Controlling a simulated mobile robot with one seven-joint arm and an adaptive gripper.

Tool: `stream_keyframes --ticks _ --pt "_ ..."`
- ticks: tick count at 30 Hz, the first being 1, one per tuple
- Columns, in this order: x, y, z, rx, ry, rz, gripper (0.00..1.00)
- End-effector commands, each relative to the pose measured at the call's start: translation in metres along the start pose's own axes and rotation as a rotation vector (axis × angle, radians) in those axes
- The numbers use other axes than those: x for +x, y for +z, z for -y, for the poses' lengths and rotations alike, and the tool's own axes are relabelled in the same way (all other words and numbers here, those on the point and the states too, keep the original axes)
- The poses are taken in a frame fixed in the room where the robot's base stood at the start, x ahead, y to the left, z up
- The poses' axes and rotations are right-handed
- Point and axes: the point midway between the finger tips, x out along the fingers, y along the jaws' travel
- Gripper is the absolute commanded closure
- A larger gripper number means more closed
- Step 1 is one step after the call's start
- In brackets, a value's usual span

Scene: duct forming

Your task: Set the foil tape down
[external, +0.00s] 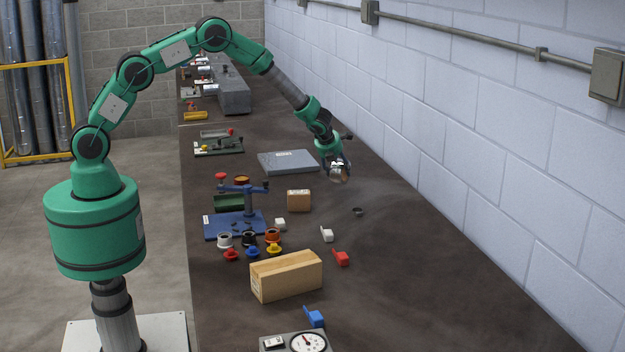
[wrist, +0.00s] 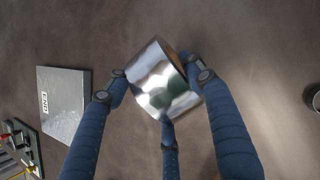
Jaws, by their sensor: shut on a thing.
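The foil tape is a shiny silver roll with a brownish inner core. It shows large in the middle of the wrist view (wrist: 160,85) and small at the end of my arm in the external view (external: 338,166). My gripper (wrist: 163,88) has its blue fingers closed around the roll, at its left, right and lower sides. In the external view my gripper (external: 335,170) is over the far right part of the dark bench (external: 420,260). I cannot tell whether the roll touches the bench. Part of the roll is hidden by the fingers.
A grey flat case (external: 289,162) lies left of my gripper. A small dark ring (external: 358,211) and a small brown box (external: 299,201) are nearer the camera. Bench around the roll is bare.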

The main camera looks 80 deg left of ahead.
Motion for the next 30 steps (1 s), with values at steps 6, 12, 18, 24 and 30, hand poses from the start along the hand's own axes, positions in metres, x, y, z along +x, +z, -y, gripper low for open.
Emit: stream_keyframes --ticks 6,12,18,24,30 --pt "-0.001 0.001 0.000 -0.001 -0.001 0.001 0.80" --pt "0.010 -0.007 0.000 -0.001 0.000 0.000 0.80" --pt "0.026 -0.017 0.000 -0.002 -0.001 0.001 0.80" --pt "0.029 -0.018 0.000 -0.001 -0.001 0.002 0.80" --pt "0.029 -0.019 0.000 -0.001 -0.001 0.001 0.80"
